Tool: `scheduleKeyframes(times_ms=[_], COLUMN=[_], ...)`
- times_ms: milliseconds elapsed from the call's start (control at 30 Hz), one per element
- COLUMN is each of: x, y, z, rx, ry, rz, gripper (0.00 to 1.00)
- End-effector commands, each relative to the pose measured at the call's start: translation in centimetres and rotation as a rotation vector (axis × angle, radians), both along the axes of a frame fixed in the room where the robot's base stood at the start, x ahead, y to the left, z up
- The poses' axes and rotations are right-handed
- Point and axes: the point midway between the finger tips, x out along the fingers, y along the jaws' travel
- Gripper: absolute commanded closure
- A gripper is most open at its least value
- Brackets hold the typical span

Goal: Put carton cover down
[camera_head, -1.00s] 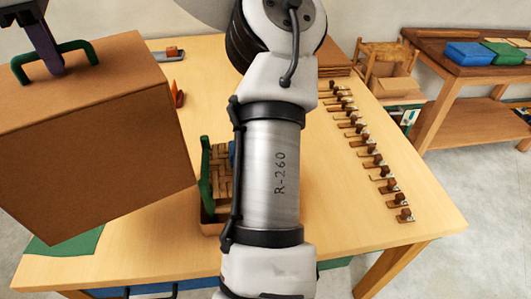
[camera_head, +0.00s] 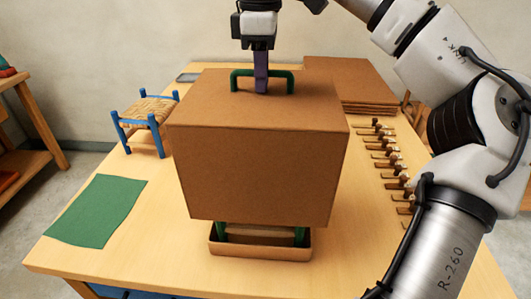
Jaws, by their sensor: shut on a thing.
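The carton cover (camera_head: 255,165) is a large brown cardboard box with a green handle (camera_head: 289,80) on its top. My gripper (camera_head: 261,85) is shut on the green handle from above. The cover hangs upright above a shallow brown tray (camera_head: 260,249) at the front middle of the table. Green legs and a woven edge of a small seat (camera_head: 262,232) show between the cover's lower edge and the tray. Most of that seat is hidden behind the cover.
A blue stool with a woven seat (camera_head: 150,109) stands to the left. A green mat (camera_head: 97,211) lies at the front left. A stack of flat brown boards (camera_head: 350,83) lies at the back right. A row of several small wooden clamps (camera_head: 390,160) runs along the right side.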

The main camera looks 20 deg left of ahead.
Motion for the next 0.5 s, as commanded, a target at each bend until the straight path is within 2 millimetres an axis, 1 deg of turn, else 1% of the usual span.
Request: scheduleKeyframes(times_ms=[33, 200, 333, 500], x=[0.0, -0.1, -0.1, 0.0], y=[0.0, 0.0, 0.0, 0.0], z=[-1.7, -5.7, -8.0, -9.3], rx=[0.002, 0.003, 0.002, 0.0], ry=[0.005, 0.004, 0.002, -0.002], rz=[0.006, 0.005, 0.002, -0.001], gripper=[1.0, 1.0, 1.0, 1.0])
